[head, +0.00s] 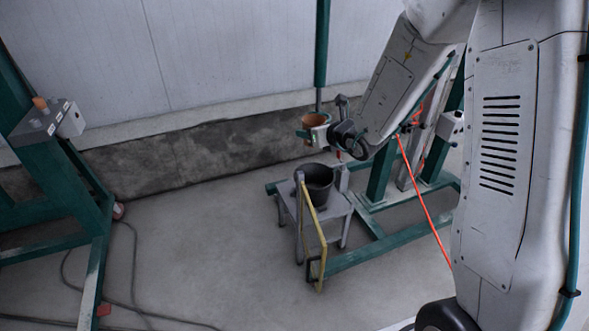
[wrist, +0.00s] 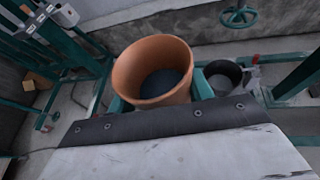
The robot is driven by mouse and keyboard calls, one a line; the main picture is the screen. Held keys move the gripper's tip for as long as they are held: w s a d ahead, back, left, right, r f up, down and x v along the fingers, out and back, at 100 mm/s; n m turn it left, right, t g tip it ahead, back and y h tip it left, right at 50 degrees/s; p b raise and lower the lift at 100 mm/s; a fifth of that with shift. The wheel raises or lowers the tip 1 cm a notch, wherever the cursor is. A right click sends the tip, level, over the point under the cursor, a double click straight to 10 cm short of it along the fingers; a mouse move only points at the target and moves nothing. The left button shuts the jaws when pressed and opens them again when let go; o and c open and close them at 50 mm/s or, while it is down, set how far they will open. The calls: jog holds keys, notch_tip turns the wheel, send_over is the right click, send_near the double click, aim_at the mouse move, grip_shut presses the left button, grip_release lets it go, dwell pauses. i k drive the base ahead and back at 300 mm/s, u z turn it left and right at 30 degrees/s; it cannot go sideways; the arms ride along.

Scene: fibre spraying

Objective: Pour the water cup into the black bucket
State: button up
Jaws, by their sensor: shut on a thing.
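The water cup (head: 315,121) is a terracotta-orange cup, held upright in my gripper (head: 312,134) in the head view. In the wrist view the cup (wrist: 124,74) fills the middle, with something dark blue-grey at its bottom. Green finger parts show on both sides of it, so my gripper is shut on the cup. The black bucket (head: 318,186) stands upright on a small grey stand, below the cup and about in line with it in the head view. In the wrist view the bucket (wrist: 222,72) shows just right of the cup, partly hidden by the gripper.
The grey stand (head: 338,205) has a yellow rail (head: 318,250) at its front. Green frames stand at left (head: 85,200) and right. An orange cable (head: 424,200) hangs near my arm. A wall runs behind. The floor (head: 190,240) at centre left is mostly clear, apart from dark cables.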

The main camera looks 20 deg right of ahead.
aim_at(319, 179)
jog(key=u, duration=0.3)
jog(key=i, duration=1.4)
